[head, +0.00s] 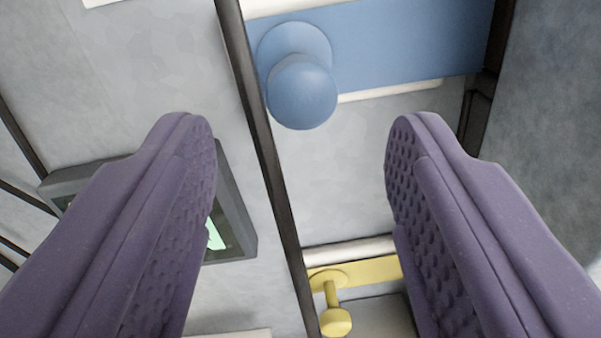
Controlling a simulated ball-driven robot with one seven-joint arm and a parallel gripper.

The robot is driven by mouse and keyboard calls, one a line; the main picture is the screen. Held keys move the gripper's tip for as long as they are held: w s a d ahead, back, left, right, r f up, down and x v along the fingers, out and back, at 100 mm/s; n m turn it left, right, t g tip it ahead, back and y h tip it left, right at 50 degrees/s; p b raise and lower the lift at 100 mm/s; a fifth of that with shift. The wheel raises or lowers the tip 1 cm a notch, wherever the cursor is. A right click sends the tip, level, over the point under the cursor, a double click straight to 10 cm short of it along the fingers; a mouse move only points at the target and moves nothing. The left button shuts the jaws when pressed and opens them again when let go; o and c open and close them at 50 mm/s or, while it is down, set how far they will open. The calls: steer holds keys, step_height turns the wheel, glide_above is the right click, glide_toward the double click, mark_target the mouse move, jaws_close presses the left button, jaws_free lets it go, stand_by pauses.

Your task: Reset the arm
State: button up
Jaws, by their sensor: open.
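My gripper (300,140) fills the lower part of the head view. Its two purple fingers with dimpled inner pads stand wide apart, with nothing held between them. A blue round knob (302,92) on a blue panel (410,45) shows beyond the fingertips, at the upper middle. A smaller yellow knob (336,321) on a yellow plate (375,272) shows lower down, between the fingers. The fingers appear apart from both knobs.
A dark vertical strip (262,150) runs between the grey panels. A dark-framed display (236,215) with a green patch is partly hidden behind the left finger. A grey wall (550,90) stands at the right.

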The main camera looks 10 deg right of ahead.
steer(key=shift+s+a, duration=0.1)
steer(key=shift+s, duration=0.3)
steer(key=shift+w, duration=0.1)
step_height(320, 180, up, 6)
steer(key=s+n+y+b, duration=0.2)
steer(key=n+y+b, duration=0.3)
steer(key=y+b, duration=0.5)
steer(key=s+d+r+g+h+b, duration=0.1)
steer(key=s+d+g+h+b, duration=0.1)
steer(key=s+d+h+b, duration=0.3)
steer(key=s+d+b, duration=0.2)
steer(key=s+b, duration=0.2)
steer(key=s, duration=0.1)
steer(key=shift+s, duration=0.2)
stand_by(0.8)
